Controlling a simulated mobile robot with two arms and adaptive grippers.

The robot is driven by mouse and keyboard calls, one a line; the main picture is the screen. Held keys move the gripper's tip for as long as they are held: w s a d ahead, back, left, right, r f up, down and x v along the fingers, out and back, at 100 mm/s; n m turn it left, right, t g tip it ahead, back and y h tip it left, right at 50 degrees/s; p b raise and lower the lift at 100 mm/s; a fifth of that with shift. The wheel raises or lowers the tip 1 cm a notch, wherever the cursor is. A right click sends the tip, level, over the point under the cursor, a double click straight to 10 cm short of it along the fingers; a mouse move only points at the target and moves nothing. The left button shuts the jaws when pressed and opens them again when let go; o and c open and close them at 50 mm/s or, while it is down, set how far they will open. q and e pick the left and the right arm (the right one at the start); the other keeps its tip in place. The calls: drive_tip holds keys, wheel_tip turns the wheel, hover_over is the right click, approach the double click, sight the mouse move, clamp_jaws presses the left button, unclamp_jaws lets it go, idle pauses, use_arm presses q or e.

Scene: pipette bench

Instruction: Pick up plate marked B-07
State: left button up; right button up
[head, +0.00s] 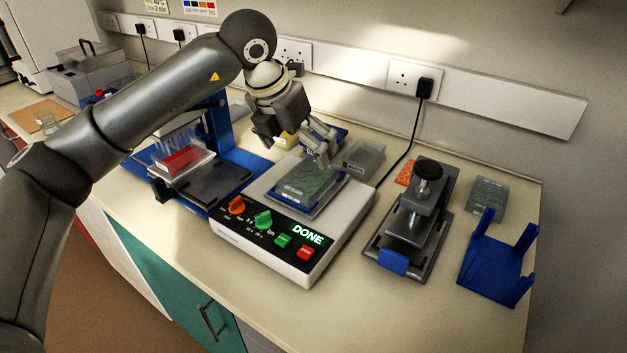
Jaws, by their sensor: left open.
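A greenish clear plate (306,182) sits in the blue-edged holder on top of the white device (262,246), whose display reads DONE. Another grey-green plate (487,194) lies at the right of the bench. I cannot read the mark B-07 on either plate. My left gripper (296,148) is open above the rear of the device, its fingers pointing down close to the far edge of the plate on it. I cannot tell whether a finger touches that plate. My right gripper is not in view.
A blue pipetting stand with a red tip rack (183,160) is left of the device. A clear box (363,158) stands behind it. A dark press (414,219) and a blue holder (497,259) stand to the right. A black cable (408,140) hangs behind.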

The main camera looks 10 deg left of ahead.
use_arm(q)
drive_tip(key=a, duration=0.1)
drive_tip(key=p, duration=0.1)
hover_over(307, 176)
drive_tip(key=s, duration=0.2)
drive_tip(key=shift+y, duration=0.3)
drive_tip(key=f, duration=0.3)
drive_tip(key=a+f, duration=0.1)
drive_tip(key=shift+w+f, duration=0.1)
drive_tip(key=shift+f, duration=0.3)
drive_tip(key=shift+w+d+f, duration=0.1)
drive_tip(key=shift+f, duration=0.2)
drive_tip(key=p+x, duration=0.1)
drive_tip(key=x, duration=0.2)
drive_tip(key=shift+f+p, duration=0.3)
drive_tip(key=shift+p, duration=0.1)
drive_tip(key=shift+w+d+f, duration=0.1)
drive_tip(key=shift+w+f, duration=0.15)
drive_tip(key=shift+f, duration=0.15)
